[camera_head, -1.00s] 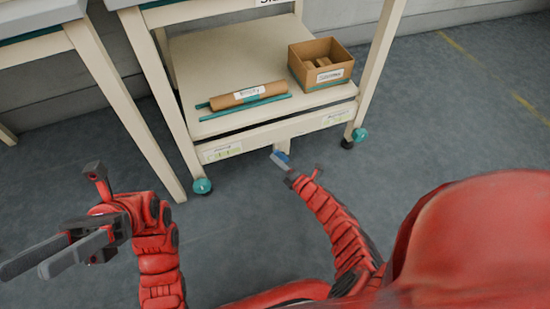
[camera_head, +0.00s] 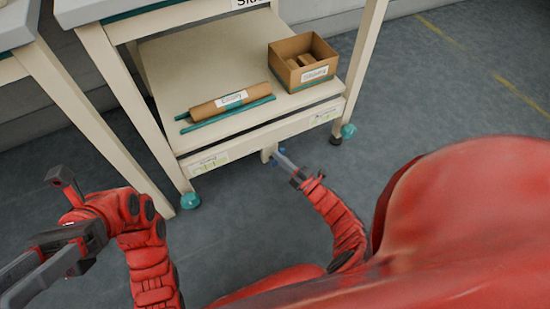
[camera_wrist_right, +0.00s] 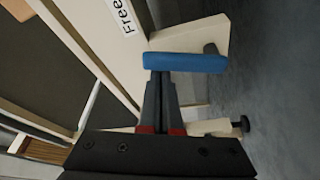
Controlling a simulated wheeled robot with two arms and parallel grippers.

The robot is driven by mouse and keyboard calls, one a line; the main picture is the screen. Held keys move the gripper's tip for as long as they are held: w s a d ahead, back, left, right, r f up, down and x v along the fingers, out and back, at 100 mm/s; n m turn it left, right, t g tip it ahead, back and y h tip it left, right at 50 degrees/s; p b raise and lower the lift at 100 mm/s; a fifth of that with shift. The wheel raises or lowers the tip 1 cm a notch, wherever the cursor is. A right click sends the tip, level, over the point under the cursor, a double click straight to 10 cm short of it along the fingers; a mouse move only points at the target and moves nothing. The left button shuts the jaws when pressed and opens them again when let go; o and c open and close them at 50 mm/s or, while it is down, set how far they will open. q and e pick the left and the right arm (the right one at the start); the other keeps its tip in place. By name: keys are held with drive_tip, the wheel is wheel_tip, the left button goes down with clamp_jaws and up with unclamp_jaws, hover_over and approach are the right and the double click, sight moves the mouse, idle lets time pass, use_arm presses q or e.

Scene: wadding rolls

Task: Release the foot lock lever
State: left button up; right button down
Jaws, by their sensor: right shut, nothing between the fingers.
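The blue foot lock lever (camera_wrist_right: 185,63) sticks out from a cream bracket in the right wrist view. In the head view only small blue bits (camera_head: 273,161) of it show, low under the front of the cart (camera_head: 262,134). My right gripper (camera_head: 283,157) is shut and empty. Its fingertips (camera_wrist_right: 159,76) are at the near edge of the lever, toward its left end, and look to be touching it; exact contact is hard to tell. My left gripper (camera_head: 22,277) is open and empty at the lower left, away from the cart.
The cart's lower shelf holds a brown roll (camera_head: 217,108) beside teal rods and a cardboard box (camera_head: 303,62). Teal casters (camera_head: 190,200) stand at its front corners. Another table's leg (camera_head: 95,125) is at the left. The floor (camera_head: 455,95) at the right is clear.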

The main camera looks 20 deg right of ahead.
use_arm(q)
drive_tip(key=shift+s+a+f+m+t+y+b, duration=0.15)
drive_tip(key=shift+s+a+m+t+y, duration=0.3)
drive_tip(key=shift+s+t, duration=0.45)
drive_tip(key=shift+s+a+m+t+y+b, duration=0.2)
drive_tip(key=shift+s+a+m+t+y, duration=0.3)
drive_tip(key=shift+s+t, duration=0.35)
drive_tip(key=shift+s+a+f+m+t+y+b, duration=0.1)
drive_tip(key=shift+s+a+m+t+y+b, duration=0.2)
drive_tip(key=shift+s+a+t, duration=0.4)
use_arm(e)
drive_tip(key=shift+d+f+m+t, duration=0.2)
drive_tip(key=shift+d+m+t, duration=0.2)
drive_tip(key=shift+d+m, duration=0.4)
use_arm(q)
drive_tip(key=shift+d+t, duration=0.1)
drive_tip(key=shift+t, duration=0.15)
drive_tip(key=shift+d+r, duration=0.1)
